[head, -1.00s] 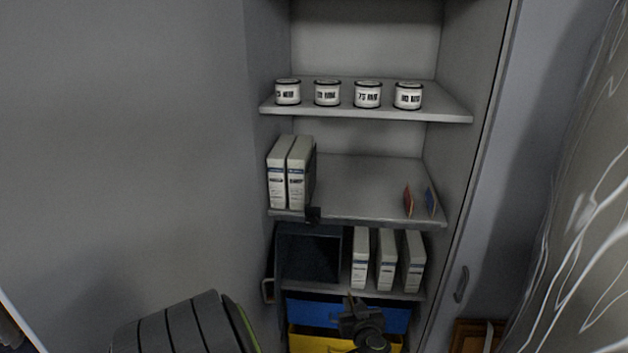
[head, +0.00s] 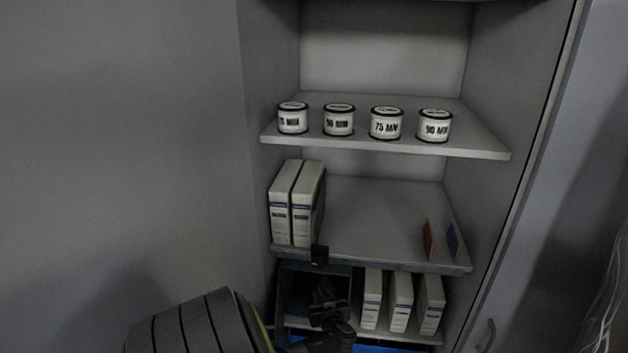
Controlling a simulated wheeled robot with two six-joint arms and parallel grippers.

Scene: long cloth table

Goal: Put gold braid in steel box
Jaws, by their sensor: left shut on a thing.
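My left gripper (head: 325,304) is at the bottom centre of the head view, in front of a dark open-fronted box (head: 287,292) on the lower shelf. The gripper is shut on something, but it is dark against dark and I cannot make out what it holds. I cannot pick out the gold braid. No box here is clearly steel; I cannot tell whether the dark box is the one named. My right gripper is not in view.
The cabinet's upper shelf (head: 385,148) holds several white tins (head: 386,125). The middle shelf (head: 375,225) has two binders (head: 308,210) at left, small red and blue cards (head: 429,240) at right, and free room between. Three white binders (head: 401,303) stand right of the dark box.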

